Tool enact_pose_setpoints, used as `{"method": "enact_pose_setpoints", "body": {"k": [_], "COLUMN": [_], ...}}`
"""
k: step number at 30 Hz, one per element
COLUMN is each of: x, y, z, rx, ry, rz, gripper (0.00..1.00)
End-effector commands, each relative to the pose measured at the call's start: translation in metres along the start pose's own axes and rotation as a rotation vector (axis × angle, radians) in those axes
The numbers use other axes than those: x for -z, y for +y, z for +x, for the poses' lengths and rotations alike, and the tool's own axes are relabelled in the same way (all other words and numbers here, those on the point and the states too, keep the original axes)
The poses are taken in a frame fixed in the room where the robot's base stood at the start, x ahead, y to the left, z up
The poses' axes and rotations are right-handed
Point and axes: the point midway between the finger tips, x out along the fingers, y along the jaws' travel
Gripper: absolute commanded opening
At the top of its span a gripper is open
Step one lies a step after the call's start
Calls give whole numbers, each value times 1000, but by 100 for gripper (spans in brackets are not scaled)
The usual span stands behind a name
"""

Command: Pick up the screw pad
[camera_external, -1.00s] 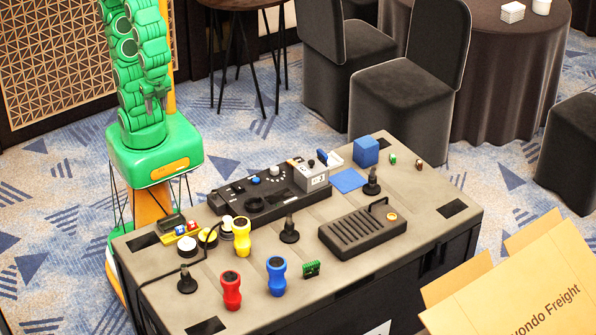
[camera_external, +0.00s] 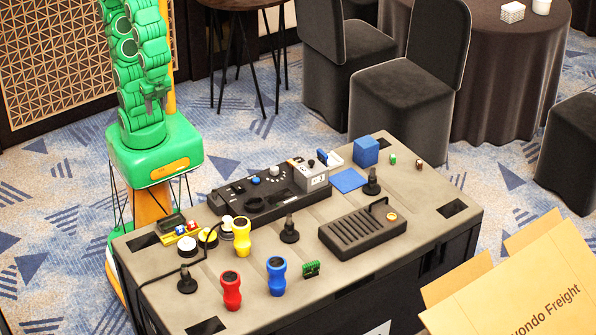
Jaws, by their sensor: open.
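My gripper (camera_external: 156,104) is open and empty. It hangs in front of my green arm, up and left of the table and well apart from everything on it. I cannot tell for certain which thing is the screw pad. A flat blue square pad (camera_external: 349,180) lies at the back of the table, in front of a blue block (camera_external: 366,151). A small green piece like a circuit board (camera_external: 311,269) stands near the front edge.
The grey table (camera_external: 215,283) holds a black control panel (camera_external: 257,196), a ribbed black box (camera_external: 362,231), and red (camera_external: 231,291), blue (camera_external: 276,276) and yellow (camera_external: 242,237) grips. Black posts (camera_external: 289,231) stand up. A cardboard box (camera_external: 520,285) is at front right.

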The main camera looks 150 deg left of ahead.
Motion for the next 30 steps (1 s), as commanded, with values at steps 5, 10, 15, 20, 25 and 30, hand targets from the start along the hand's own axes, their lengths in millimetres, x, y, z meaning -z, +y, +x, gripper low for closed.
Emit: {"method": "enact_pose_setpoints", "body": {"k": [5,10,15,20,25,30], "x": [0,0,3,22,59,96], "y": [0,0,0,-4,-11,-20], "z": [0,0,0,-2,-6,-5], "rx": [0,0,0,-2,-5,-8], "ry": [0,0,0,2,14,26], "rz": [0,0,1,9,28,47], "gripper": [66,66,66,66,66,66]}}
